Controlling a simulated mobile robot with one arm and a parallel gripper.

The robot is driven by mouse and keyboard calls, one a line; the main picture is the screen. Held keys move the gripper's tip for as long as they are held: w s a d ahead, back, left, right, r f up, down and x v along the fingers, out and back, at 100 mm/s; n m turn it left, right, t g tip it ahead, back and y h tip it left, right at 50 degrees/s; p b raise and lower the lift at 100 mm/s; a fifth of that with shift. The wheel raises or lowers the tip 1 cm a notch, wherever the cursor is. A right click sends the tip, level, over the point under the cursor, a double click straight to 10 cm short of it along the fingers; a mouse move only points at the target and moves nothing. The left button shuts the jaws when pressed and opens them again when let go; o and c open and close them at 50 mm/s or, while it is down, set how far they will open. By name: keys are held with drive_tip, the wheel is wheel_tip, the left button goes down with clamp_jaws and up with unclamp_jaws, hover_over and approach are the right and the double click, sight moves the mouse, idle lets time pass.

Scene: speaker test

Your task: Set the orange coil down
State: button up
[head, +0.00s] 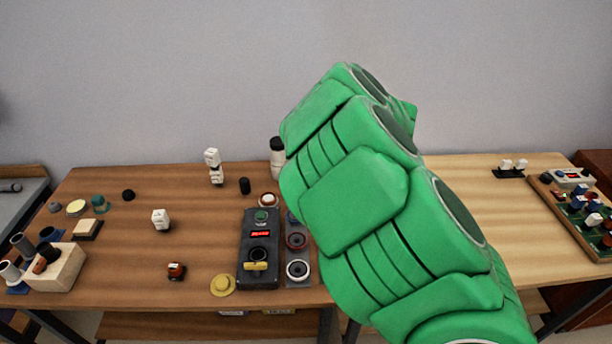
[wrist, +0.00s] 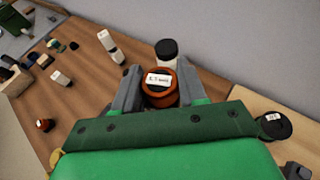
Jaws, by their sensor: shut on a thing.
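The orange coil (wrist: 158,97), with a white label on its dark top, sits between the two grey fingers of my gripper (wrist: 159,80) in the wrist view. The fingers are shut on its sides. In the head view my green arm hides both the gripper and the coil. The wooden table (head: 120,240) lies below. I cannot tell how far the coil is above the tabletop. A white bottle with a black cap (wrist: 167,52) stands just beyond the coil, and it also shows in the head view (head: 278,160).
A dark device with a red display (head: 260,248) stands near the front edge beside a strip of round parts (head: 298,270). A small brown labelled part (head: 176,271), a white block (head: 161,219) and a wooden block (head: 54,270) stand left. Bare wood lies between them.

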wheel_tip(320, 180, down, 11)
drive_tip(key=w+f, duration=0.3)
drive_tip(key=w, duration=0.1)
drive_tip(key=w+a+f, duration=0.1)
drive_tip(key=w+f, duration=0.1)
drive_tip(key=w, duration=0.2)
drive_tip(key=w+f, duration=0.3)
drive_tip(key=w, duration=0.2)
drive_tip(key=shift+a+f, duration=0.3)
drive_tip(key=shift+a, duration=0.05)
drive_tip(key=shift+w+f, duration=0.45)
drive_tip(key=shift+f, duration=1.65)
drive_tip(key=shift+f, duration=0.1)
drive_tip(key=o, duration=1.1)
